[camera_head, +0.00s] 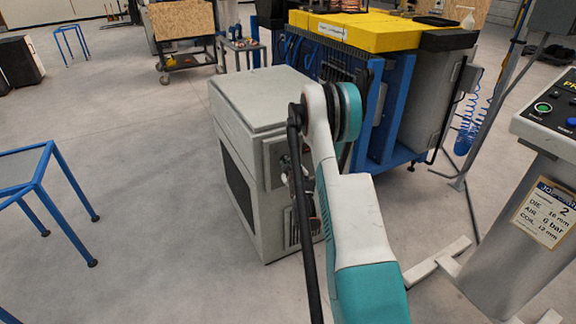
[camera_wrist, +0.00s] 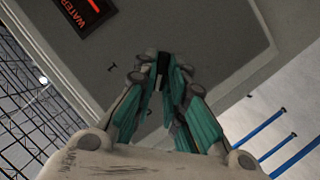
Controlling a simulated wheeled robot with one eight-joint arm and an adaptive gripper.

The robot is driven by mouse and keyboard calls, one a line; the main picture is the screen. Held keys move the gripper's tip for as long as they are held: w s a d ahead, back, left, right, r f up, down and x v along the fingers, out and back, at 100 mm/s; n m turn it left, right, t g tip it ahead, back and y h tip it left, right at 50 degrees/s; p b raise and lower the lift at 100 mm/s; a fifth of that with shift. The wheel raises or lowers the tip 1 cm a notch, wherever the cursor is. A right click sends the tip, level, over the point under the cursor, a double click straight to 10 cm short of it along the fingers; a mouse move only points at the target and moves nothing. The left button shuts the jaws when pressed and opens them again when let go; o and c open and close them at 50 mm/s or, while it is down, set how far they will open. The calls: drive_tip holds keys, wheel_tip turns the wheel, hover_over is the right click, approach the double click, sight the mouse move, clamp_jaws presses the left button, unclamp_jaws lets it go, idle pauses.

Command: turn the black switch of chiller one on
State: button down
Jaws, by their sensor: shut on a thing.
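The chiller (camera_head: 245,105) is a grey box on the floor at the centre of the head view. Its control panel is on its right-hand face, partly hidden behind my arm. In the wrist view, my gripper (camera_wrist: 165,78) points at the grey panel (camera_wrist: 210,40). Its teal-padded fingers come together on a small dark thing (camera_wrist: 162,68), which I take to be the black switch. The fingers cover most of it, so its turn position cannot be read. A dark display (camera_wrist: 85,12) with red lettering and the word WATER is on the panel at upper left.
A blue machine with a yellow top (camera_head: 385,32) stands close behind the chiller. A control pedestal (camera_head: 520,215) is at the right. A blue-framed table (camera_head: 45,165) is at the left. The floor left of the chiller is clear.

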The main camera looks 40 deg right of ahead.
drive_tip(key=shift+s+d+m+t+y, duration=0.1)
drive_tip(key=shift+d+m+t+y, duration=0.2)
drive_tip(key=shift+m+y, duration=1.35)
drive_tip(key=shift+s+d+m+t+y, duration=0.25)
drive_tip(key=shift+m+y, duration=0.7)
drive_tip(key=shift+m, duration=1.35)
drive_tip(key=shift+w+d+m+t+y, duration=0.15)
drive_tip(key=shift+m+t+y, duration=0.3)
drive_tip(key=shift+m+y, duration=1.2)
drive_tip(key=shift+m+h, duration=0.35)
drive_tip(key=shift+m, duration=0.05)
drive_tip(key=c, duration=1.6)
unclamp_jaws()
drive_tip(key=shift+c, duration=0.2)
drive_tip(key=v, duration=1.2)
